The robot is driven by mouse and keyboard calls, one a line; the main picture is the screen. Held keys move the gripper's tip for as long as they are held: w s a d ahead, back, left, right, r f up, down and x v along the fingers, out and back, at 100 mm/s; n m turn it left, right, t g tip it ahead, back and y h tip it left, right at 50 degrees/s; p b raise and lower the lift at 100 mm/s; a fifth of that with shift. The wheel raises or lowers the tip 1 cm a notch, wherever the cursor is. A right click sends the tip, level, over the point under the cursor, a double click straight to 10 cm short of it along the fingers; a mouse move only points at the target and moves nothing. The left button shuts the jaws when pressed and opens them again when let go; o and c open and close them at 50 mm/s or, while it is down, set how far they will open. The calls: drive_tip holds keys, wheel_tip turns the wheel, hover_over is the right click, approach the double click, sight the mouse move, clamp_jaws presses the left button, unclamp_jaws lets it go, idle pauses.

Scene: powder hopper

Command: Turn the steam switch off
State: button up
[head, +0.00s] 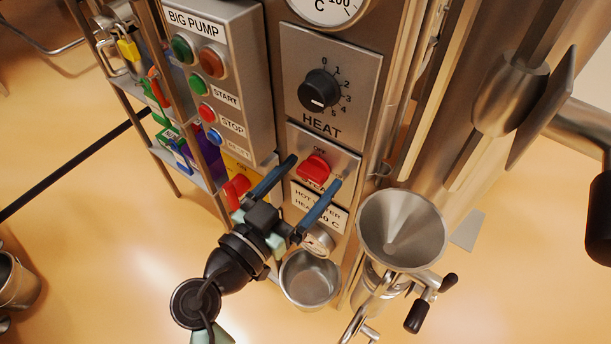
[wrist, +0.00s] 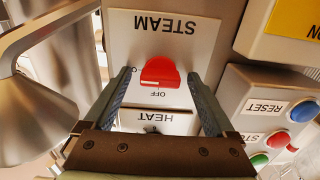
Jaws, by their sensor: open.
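The steam switch (head: 313,168) is a red knob on a grey plate, below the HEAT dial (head: 319,90). It also shows in the wrist view (wrist: 160,72), upside down, with the STEAM label and an OFF mark. Another mark beside it is partly hidden by a finger. The knob lies roughly sideways; I cannot tell exactly where it points. My gripper (head: 313,173) is open, its two blue-grey fingers on either side of the knob. In the wrist view the fingers (wrist: 160,76) stand apart from the knob with gaps on both sides.
Another red switch (head: 236,190) on a yellow plate sits just left of my gripper. The BIG PUMP box (head: 215,75) with several buttons is further left. A metal funnel (head: 402,230) stands close on the right, and a metal cup (head: 311,280) hangs below.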

drive_tip(key=c, duration=1.4)
drive_tip(key=shift+n, duration=0.4)
drive_tip(key=n, duration=0.3)
drive_tip(key=n+p, duration=0.1)
drive_tip(key=n, duration=0.3)
drive_tip(key=shift+n, duration=0.3)
drive_tip(key=n+p, duration=0.2)
drive_tip(key=n, duration=0.3)
drive_tip(key=shift+r, duration=0.1)
drive_tip(key=shift+n+p, duration=1.25)
drive_tip(key=shift+n, duration=0.85)
